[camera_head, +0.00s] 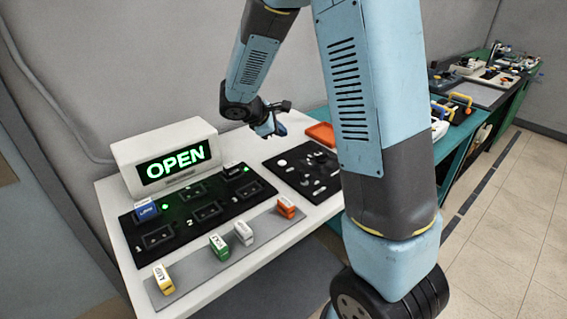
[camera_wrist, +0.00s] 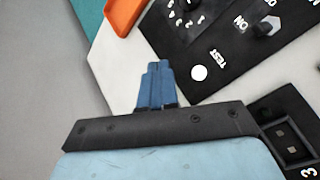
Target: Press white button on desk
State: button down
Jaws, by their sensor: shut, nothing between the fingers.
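The white button (camera_head: 282,162) is a small round disc at the left edge of the black control panel (camera_head: 318,183) on the white desk (camera_head: 112,198). In the wrist view the white button (camera_wrist: 199,73) lies beside the word TEST, to the right of my fingertips. My gripper (camera_head: 279,131) is shut and empty, above the rear part of the desk, behind the button in the head view. In the wrist view the blue fingers of my gripper (camera_wrist: 158,66) are together over bare white desk, apart from the button.
An orange tray (camera_head: 320,134) sits at the desk's back right. A knob (camera_wrist: 267,27) stands on the panel. Left are a display box (camera_head: 150,145) reading OPEN, a black slotted board (camera_head: 181,226) and a grey strip (camera_head: 218,262) with several coloured blocks.

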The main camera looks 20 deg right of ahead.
aim_at(280, 164)
jog(key=shift+f, duration=4.1)
jog(key=shift+f, duration=0.1)
jog(key=shift+s+f, duration=0.1)
jog(key=shift+f, duration=0.15)
jog(key=shift+f, duration=0.35)
jog(key=shift+r, duration=0.8)
jog(key=shift+r, duration=2.5)
